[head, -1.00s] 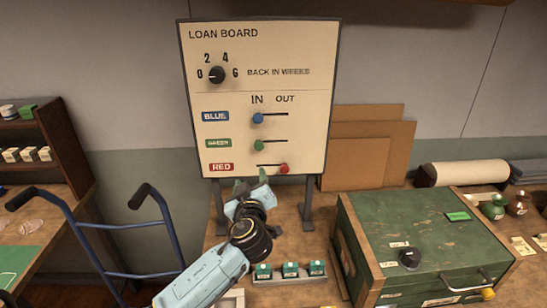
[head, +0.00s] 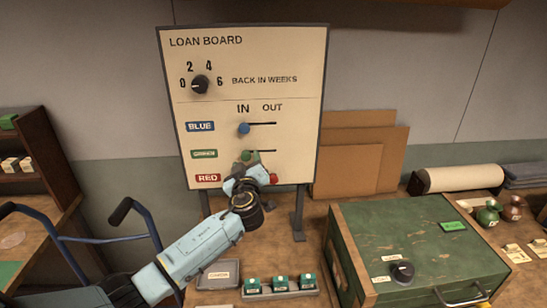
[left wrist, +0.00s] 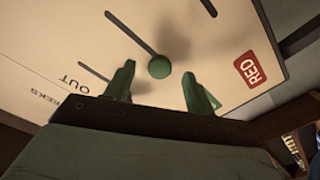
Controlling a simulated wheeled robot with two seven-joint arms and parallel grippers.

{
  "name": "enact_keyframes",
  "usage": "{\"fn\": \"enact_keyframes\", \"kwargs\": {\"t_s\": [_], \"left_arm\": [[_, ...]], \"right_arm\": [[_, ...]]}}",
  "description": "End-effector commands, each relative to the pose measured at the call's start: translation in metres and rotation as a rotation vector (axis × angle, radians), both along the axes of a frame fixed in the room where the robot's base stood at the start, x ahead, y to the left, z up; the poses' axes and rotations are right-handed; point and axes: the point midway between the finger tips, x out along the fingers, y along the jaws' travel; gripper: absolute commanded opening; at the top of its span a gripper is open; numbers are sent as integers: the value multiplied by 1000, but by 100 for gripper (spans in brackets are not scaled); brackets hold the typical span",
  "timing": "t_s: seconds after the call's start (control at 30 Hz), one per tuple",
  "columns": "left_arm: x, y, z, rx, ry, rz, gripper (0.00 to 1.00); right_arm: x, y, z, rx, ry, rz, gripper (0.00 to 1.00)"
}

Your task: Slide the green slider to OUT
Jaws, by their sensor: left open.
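The green slider's round knob (head: 246,155) is at the left, IN end of its dark slot on the upright loan board (head: 290,70). The OUT heading (head: 272,107) is above the slot's right part. My left gripper (head: 249,161) is at the board by the green knob, its arm hiding part of the red row. In the left wrist view its open fingers (left wrist: 160,88) lie on either side of the green knob (left wrist: 159,66), with nothing gripped. Whether the fingertips reach past the knob's face cannot be told. My right gripper is out of view.
The blue knob (head: 243,128) is at the left end of its slot above; the red knob (head: 273,180) is at the right below. A green chest (head: 400,240) stands at right on the bench. A tray of small green-topped boxes (head: 280,292) lies below the board.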

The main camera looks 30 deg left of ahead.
Motion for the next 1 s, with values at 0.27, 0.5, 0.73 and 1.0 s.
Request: {"fn": "enact_keyframes", "kwargs": {"t_s": [0.27, 0.5, 0.73, 1.0], "left_arm": [[21, 12, -1, -1, 1, -1, 55], [22, 13, -2, -2, 0, 0, 55], [23, 14, 0, 0, 0, -1, 55], [23, 14, 1, 0, 0, -1, 32]], "right_arm": [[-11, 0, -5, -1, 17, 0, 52], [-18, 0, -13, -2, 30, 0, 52], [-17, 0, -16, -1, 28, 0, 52], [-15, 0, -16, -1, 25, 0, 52]]}}
